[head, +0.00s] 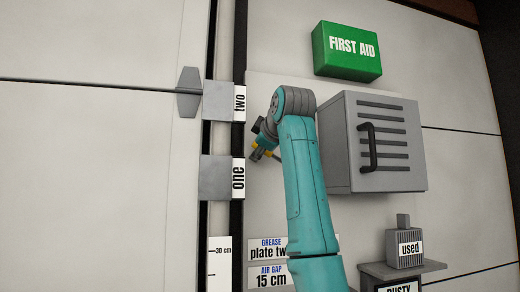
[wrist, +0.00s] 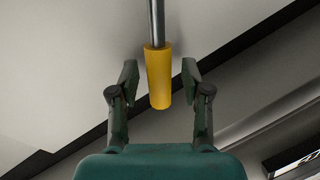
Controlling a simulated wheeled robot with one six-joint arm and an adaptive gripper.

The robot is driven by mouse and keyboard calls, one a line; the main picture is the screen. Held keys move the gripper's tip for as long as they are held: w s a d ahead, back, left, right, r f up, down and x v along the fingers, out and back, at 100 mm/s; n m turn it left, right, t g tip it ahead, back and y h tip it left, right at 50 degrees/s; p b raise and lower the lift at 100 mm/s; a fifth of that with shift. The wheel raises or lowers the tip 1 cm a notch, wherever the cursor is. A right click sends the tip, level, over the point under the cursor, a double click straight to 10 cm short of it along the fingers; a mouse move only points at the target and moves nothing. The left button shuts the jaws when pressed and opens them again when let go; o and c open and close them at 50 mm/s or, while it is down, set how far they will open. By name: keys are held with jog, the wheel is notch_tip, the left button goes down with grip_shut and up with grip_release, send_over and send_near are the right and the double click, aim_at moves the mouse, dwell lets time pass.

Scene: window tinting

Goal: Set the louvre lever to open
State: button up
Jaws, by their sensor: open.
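The lever shows in the wrist view as a grey metal rod with a yellow grip (wrist: 158,78) at its end, coming in from the top of the picture. My gripper (wrist: 160,74) is open, with one finger on each side of the yellow grip. Gaps show on both sides, so neither finger appears to touch it. In the head view a small patch of yellow (head: 257,154) shows beside my wrist, left of the grey louvred box. My arm hides most of the lever there, and I cannot tell its setting.
The grey louvred box (head: 338,150) with a black handle stands close right of my arm. A green first aid box (head: 346,52) is above. Plates labelled two (head: 218,100) and one (head: 214,178) are at left. A shelf (head: 433,267) holds a "used" canister (head: 404,262) at lower right.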

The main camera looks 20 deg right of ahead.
grip_shut()
jog(key=shift+d+r, duration=0.1)
jog(key=shift+d+r+m+y, duration=0.4)
jog(key=shift+d+r+m, duration=0.35)
jog(key=shift+m, duration=0.25)
jog(key=d+r+m, duration=0.2)
jog(key=m, duration=0.1)
jog(key=shift+d+y, duration=0.1)
jog(key=shift+y, duration=0.3)
jog(key=d+m, duration=0.1)
jog(key=d+r+m+t, duration=0.1)
jog(key=shift+d+m+y, duration=0.25)
jog(key=shift+m+y, duration=0.15)
jog(key=shift+d+m, duration=1.05)
jog(key=shift+m, duration=0.15)
grip_release()
jog(key=shift+d, duration=0.1)
